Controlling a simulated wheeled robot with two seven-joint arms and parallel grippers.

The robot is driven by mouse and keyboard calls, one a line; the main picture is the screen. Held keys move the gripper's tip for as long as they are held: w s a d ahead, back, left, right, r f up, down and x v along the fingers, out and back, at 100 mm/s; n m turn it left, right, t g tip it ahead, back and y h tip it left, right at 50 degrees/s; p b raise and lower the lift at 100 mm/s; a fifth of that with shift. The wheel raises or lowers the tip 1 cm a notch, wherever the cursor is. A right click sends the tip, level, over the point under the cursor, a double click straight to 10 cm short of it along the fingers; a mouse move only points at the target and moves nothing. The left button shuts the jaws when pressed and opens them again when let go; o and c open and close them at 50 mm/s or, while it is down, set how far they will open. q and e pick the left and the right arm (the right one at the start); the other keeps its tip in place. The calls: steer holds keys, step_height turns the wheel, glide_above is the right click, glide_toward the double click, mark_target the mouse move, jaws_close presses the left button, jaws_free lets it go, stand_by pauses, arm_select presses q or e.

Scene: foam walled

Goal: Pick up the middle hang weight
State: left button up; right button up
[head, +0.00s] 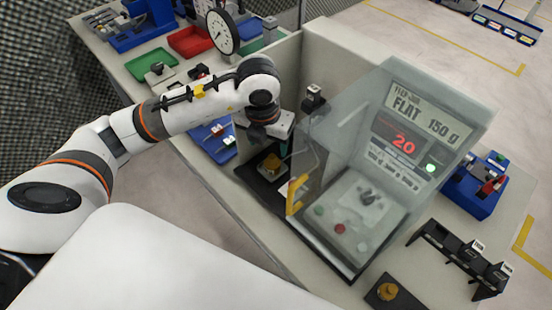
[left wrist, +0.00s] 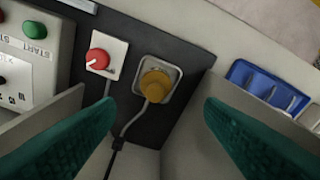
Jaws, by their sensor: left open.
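My left gripper (head: 284,150) is open and empty, hanging beside the clear-hooded test machine. In the left wrist view its two teal fingers (left wrist: 160,112) are spread, with a brass knob-like piece (left wrist: 155,85) beyond the gap between them. That piece, also in the head view (head: 271,163), sits on a pale square pad on a dark base plate, apart from the fingers. I cannot make out for sure which thing is the middle hang weight. A black rack (head: 450,256) at the lower right holds dark pieces with white labels. My right gripper does not show.
The test machine (head: 398,150), reading 20, stands close right of my gripper. A red dial (left wrist: 98,59) and a cable lie near the brass piece. Another brass piece (head: 387,290) sits at the front right.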

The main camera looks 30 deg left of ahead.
mark_target(272, 157)
arm_select(q)
step_height(272, 157, down, 2)
steer(key=shift+a+f, duration=0.1)
steer(key=shift+w+f, duration=0.1)
steer(key=shift+f, duration=0.15)
steer(key=shift+w+f+p, duration=0.15)
steer(key=shift+f+p, duration=0.15)
steer(key=shift+p, duration=0.15)
steer(key=f, duration=0.1)
steer(key=f+p, duration=0.1)
steer(key=f, duration=0.1)
steer(key=shift+w+d+f+p, duration=0.2)
steer(key=shift+d+f+p, duration=0.1)
steer(key=shift+f, duration=0.55)
steer(key=shift+w, duration=0.1)
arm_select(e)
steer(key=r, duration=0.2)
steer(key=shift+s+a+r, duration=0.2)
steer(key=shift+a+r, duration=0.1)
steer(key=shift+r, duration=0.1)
